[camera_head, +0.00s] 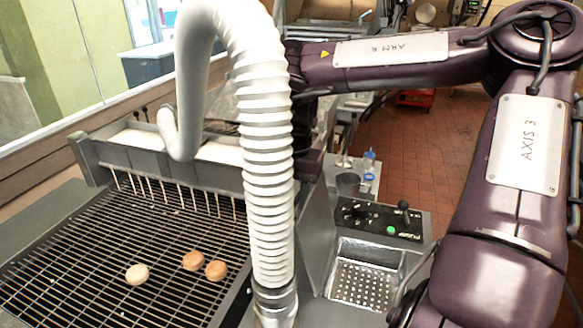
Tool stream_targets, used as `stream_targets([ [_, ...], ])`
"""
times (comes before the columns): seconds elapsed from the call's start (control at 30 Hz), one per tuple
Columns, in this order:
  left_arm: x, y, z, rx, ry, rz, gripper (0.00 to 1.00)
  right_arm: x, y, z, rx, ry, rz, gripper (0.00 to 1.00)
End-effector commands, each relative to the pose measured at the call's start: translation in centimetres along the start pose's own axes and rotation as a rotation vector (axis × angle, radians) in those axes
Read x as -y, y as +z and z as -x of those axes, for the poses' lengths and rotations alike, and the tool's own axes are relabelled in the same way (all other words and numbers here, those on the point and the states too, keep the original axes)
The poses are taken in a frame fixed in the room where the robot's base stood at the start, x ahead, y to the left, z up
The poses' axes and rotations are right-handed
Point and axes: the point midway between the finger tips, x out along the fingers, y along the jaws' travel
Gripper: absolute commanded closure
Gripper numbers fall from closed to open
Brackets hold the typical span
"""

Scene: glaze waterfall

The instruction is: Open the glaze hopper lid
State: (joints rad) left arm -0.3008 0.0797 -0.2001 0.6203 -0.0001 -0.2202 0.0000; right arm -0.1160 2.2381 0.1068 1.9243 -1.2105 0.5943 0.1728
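The grey glaze hopper (118,155) is a long trough at the back of the wire grate, at left. White glaze (138,138) shows in its open top, and a row of thin spouts hangs along its front. I cannot make out a separate lid; the thick white hose hides part of the hopper. No fingers of my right gripper show. My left gripper is not in view.
A white corrugated hose (266,170) arches in front of the hopper. A control panel (378,220) and a perforated metal basin (365,280) are at right.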

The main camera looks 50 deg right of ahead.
Motion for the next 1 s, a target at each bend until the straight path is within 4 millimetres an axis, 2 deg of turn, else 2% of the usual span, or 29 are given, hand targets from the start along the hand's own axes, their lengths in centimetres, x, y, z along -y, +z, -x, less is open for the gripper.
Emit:
stream_targets([
  [0.03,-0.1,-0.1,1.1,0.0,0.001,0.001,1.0,-0.6,0.1,1.8,0.008,0.023,0.008,0.68],
  [0.3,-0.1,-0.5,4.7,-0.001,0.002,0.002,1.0,-0.1,0.0,5.8,0.006,0.019,0.005,0.68],
  [0.33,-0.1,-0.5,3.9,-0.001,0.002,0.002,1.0,-0.1,0.0,5.8,0.008,0.019,0.005,0.68],
  [0.4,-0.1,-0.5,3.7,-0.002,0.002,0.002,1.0,0.1,0.0,6.6,0.006,0.016,0.004,0.68],
  [0.53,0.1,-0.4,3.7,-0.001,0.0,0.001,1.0,0.3,-0.1,7.2,0.003,0.011,0.003,0.68],
  [1.0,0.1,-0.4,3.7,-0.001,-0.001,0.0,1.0,0.5,-0.1,7.0,0.0,0.005,0.001,0.68],
])
